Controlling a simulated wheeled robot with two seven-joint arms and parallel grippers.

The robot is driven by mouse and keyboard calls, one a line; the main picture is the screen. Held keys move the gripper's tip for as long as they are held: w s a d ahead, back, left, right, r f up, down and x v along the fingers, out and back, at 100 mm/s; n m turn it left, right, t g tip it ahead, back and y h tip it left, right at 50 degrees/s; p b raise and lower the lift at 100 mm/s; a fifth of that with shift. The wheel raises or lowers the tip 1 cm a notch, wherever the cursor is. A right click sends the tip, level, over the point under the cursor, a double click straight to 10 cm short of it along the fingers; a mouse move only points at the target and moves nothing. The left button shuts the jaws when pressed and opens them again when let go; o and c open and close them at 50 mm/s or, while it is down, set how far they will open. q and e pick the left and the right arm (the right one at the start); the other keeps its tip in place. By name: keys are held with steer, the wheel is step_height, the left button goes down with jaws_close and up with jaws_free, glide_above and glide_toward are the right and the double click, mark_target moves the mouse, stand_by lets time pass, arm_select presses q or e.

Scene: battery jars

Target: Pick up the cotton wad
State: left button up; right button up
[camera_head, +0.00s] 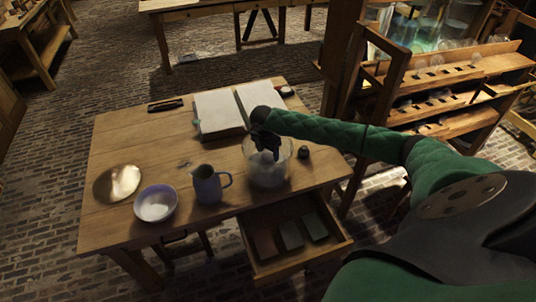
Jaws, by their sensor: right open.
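A clear glass jar (284,172) stands on the wooden table near its right front. My right gripper (267,154) points down into the jar's mouth, with its fingers dark and small. It is open. Pale matter shows low in the jar, below the fingers; I cannot tell clearly whether this is the cotton wad. Jar glass and gripper partly hide it. My right arm reaches in from the right in a green quilted sleeve. My left gripper is out of view.
On the table (130,150) are a brass plate (117,183), a white bowl (155,204), a grey-blue jug (207,186), an open book (219,112) and a small dark object (303,152) right of the jar. An open drawer (262,268) juts out in front, holding several flat blocks.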

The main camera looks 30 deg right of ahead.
mark_target(268, 153)
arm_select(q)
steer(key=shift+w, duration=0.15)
arm_select(e)
steer(key=c, duration=1)
steer(key=shift+c, duration=0.3)
